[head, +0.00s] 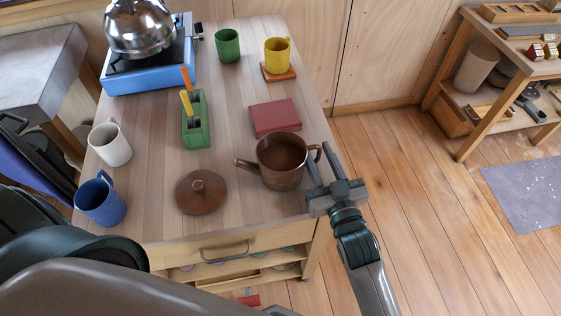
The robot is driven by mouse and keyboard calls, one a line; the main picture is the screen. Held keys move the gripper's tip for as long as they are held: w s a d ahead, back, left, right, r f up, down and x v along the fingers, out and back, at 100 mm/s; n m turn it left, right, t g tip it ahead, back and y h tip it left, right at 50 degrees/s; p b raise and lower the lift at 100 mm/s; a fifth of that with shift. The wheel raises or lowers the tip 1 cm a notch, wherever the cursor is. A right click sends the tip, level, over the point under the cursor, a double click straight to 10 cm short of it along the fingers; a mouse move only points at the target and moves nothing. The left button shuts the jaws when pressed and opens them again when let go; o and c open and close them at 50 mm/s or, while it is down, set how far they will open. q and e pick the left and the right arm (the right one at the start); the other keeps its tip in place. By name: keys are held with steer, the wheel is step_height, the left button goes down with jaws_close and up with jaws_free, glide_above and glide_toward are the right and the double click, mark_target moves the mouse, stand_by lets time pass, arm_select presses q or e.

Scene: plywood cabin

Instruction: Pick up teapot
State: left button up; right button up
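The teapot (283,165) is a brown, open-topped pot with its spout to the left and its handle to the right. It stands upright near the right edge of the wooden worktop. Its round brown lid (201,191) with a knob lies on the worktop to the left of it. My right gripper (318,149) is at the teapot's right side, with its fingers apart. The handle appears between or just beside the fingers; I cannot tell whether they touch it. My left arm crosses the lower left, and its gripper does not show.
A red block (275,117) lies behind the teapot. A green holder (196,121), a white mug (110,145) and a blue mug (100,201) stand left. A metal kettle (139,28) sits on a blue stove (150,72). Green (228,46) and yellow (277,57) cups stand at the back.

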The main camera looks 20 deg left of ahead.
jaws_close()
stand_by(1.4)
steer(key=shift+r, duration=0.2)
